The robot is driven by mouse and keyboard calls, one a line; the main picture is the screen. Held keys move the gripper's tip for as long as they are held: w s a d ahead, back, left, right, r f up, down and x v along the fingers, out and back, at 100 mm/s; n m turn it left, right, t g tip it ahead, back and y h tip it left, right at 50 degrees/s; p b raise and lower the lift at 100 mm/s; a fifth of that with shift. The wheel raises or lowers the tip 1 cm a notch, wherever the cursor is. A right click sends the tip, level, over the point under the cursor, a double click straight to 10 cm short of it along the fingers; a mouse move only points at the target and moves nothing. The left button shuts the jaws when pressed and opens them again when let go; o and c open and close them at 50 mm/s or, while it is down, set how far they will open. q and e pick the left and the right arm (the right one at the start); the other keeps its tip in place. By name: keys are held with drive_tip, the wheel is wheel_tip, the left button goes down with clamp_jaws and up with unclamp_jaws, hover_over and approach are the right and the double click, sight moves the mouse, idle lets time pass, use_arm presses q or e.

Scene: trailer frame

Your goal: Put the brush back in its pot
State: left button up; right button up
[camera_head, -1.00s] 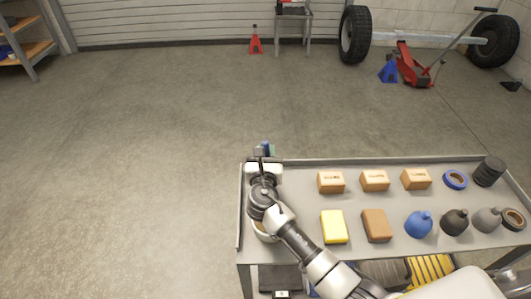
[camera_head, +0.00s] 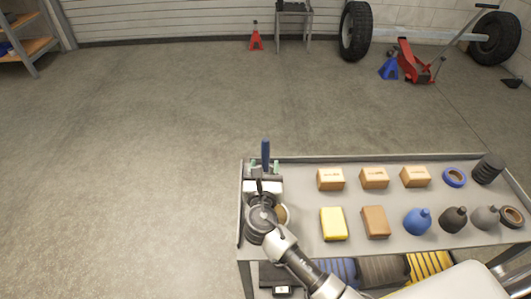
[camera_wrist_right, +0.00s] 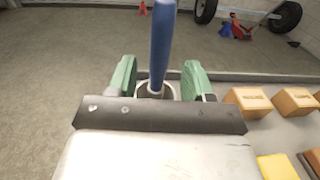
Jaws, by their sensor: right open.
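The brush shows as an upright blue handle (camera_head: 265,154) at the cart's back left corner. In the right wrist view the handle (camera_wrist_right: 161,50) rises between the two green fingertips of my right gripper (camera_wrist_right: 159,80). The gripper is open, with a gap on each side of the handle. A pale round pot rim (camera_wrist_right: 172,91) shows around the handle's lower end, so the brush appears to stand in the pot. The bristles are hidden. In the head view my right gripper (camera_head: 265,168) hides the pot. My left gripper is not in view.
The grey cart top (camera_head: 300,240) holds cardboard boxes (camera_head: 374,180), a yellow block (camera_head: 333,223), a brown block (camera_head: 375,222), several bottles (camera_head: 418,221) and tape rolls (camera_head: 455,177). A tan round object (camera_head: 283,214) is partly behind my right arm. Open floor lies left.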

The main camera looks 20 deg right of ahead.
drive_tip(key=v, duration=0.5)
drive_tip(key=shift+s, duration=0.1)
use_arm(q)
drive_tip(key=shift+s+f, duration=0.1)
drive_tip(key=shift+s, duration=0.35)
